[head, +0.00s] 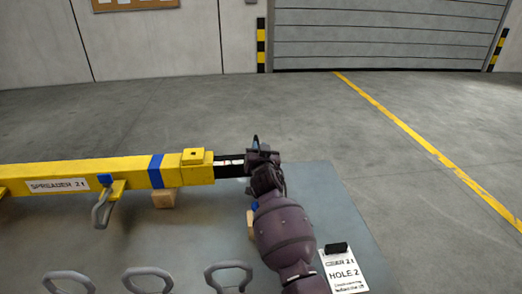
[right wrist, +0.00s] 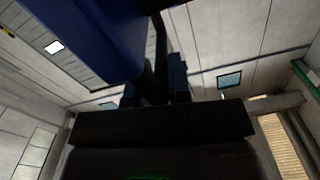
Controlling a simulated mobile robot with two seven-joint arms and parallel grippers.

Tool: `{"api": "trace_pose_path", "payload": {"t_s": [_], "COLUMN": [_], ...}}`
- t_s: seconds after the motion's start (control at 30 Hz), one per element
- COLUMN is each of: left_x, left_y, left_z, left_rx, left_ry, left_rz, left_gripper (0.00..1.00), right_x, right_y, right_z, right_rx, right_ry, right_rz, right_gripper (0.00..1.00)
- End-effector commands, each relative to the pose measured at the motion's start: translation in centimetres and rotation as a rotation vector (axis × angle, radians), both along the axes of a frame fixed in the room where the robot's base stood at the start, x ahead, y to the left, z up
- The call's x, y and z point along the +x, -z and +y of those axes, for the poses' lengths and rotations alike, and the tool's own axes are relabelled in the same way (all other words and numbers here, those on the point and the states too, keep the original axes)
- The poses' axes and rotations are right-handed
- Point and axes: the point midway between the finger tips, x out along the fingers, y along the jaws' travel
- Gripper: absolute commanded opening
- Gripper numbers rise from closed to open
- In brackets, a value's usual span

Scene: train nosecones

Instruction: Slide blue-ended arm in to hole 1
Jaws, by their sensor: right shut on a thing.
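The yellow spreader beam (head: 110,174) lies along the left of the head view, with a blue band and a raised yellow block near its right end. A black arm (head: 229,165) with white marks runs out of that end, partly inside it. My right gripper (head: 262,157) is shut on the arm's outer end. A little blue shows at the gripper; in the right wrist view a large blue end (right wrist: 85,40) fills the upper left, close to the dark gripper parts. How deep the arm sits is hidden. My left gripper is out of view.
The grey table (head: 180,235) bears several grey metal loops (head: 147,280) along the front. A shackle (head: 101,212) hangs below the beam, and a wooden block (head: 163,198) supports it. The floor beyond is clear.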

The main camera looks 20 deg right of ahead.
Motion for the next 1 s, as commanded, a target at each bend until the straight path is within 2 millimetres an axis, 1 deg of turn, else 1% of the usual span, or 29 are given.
{"api": "trace_pose_path", "payload": {"t_s": [0.1,0.13,0.23,0.27,0.5,0.63,0.77,1.0], "left_x": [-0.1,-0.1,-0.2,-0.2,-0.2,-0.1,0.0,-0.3], "left_y": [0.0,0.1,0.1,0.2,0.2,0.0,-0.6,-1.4], "left_z": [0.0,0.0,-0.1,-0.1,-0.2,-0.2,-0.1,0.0], "left_rx": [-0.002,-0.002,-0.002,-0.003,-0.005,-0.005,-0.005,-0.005], "left_ry": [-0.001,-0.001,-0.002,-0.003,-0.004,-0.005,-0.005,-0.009], "left_rz": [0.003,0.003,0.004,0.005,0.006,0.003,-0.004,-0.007], "left_gripper": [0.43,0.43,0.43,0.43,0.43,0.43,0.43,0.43], "right_x": [0.0,0.0,0.0,0.0,0.0,0.0,0.0,0.0], "right_y": [-0.1,-0.1,-0.1,-0.1,-0.1,-0.8,-2.7,-7.4], "right_z": [-0.2,-0.2,-0.2,-0.2,-0.2,-0.2,-0.3,-0.2], "right_rx": [0.004,0.004,0.003,0.003,0.001,0.000,0.000,0.000], "right_ry": [0.002,0.003,0.003,0.003,0.003,0.004,0.003,0.002], "right_rz": [-0.002,-0.001,-0.001,-0.001,-0.001,-0.003,-0.006,-0.007], "right_gripper": [0.00,0.23,0.38,0.40,0.40,0.40,0.40,0.40]}}
